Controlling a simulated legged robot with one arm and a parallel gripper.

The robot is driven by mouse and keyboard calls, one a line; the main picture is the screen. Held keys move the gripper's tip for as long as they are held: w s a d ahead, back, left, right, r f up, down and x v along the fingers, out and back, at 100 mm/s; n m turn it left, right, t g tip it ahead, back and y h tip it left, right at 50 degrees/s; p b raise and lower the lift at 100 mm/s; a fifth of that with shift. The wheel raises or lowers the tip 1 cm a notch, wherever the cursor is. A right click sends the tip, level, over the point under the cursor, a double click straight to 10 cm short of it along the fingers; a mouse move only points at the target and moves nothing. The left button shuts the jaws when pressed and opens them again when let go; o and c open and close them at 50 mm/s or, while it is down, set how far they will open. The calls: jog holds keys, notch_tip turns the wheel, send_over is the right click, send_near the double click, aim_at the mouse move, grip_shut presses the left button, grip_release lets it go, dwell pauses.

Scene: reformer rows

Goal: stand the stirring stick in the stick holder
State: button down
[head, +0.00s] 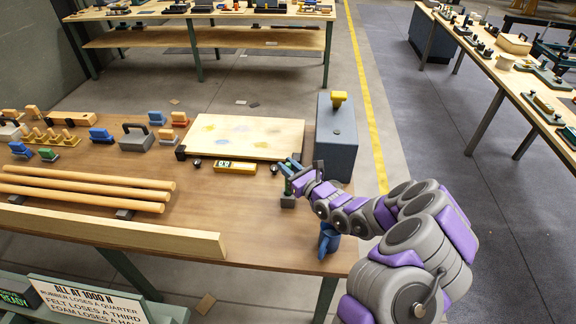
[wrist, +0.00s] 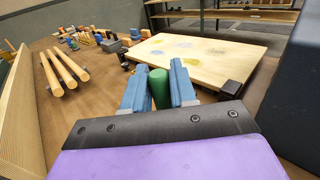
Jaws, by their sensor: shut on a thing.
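The stirring stick shows as a green rounded rod (wrist: 159,88) between the two blue fingers of my gripper (wrist: 156,72) in the wrist view. In the head view my gripper (head: 291,167) is over the right part of the wooden table, shut on the stick. A bit of green (head: 288,187) shows just under the fingers. A small dark block (head: 288,202), which looks like the stick holder, sits directly below it. I cannot tell whether the stick's lower end is inside the block or just above it. The block is hidden in the wrist view.
Long wooden rods (head: 90,188) and several small blocks fill the left.

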jog(key=shift+f, duration=0.15)
jog(key=c, duration=0.8)
grip_release()
jog(key=p+v, duration=0.3)
jog(key=v, duration=1.4)
jog(key=shift+s+d+p, duration=0.1)
jog(key=shift+d+p, duration=0.15)
jog(key=shift+p, duration=0.15)
